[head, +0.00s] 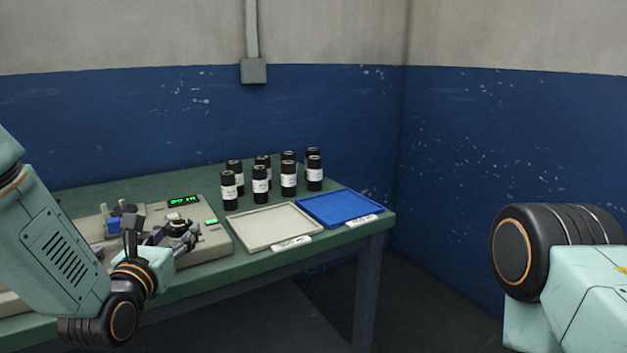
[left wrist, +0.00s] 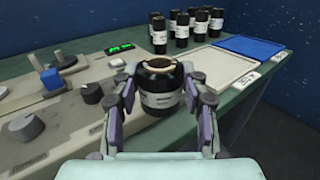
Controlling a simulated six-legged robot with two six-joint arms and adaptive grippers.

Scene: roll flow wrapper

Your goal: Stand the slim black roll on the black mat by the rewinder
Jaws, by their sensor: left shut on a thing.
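My left gripper (left wrist: 159,78) is shut on a black roll (left wrist: 161,100) with a white label and a pale ring at its top. The roll is upright between the two fingers, in front of the beige rewinder (left wrist: 60,118). In the head view the rewinder (head: 213,240) stands on the green table, and my left wrist covers part of it. I cannot tell from its size whether the held roll is the slim one. No black mat can be made out in either view. My right gripper is outside both views.
Several black labelled rolls (head: 261,186) stand at the back of the table. A grey-white tray (head: 262,245) and a blue tray (head: 338,207) lie at the right end, near the table's edge. Knobs (left wrist: 91,93) stick up from the rewinder beside my left gripper.

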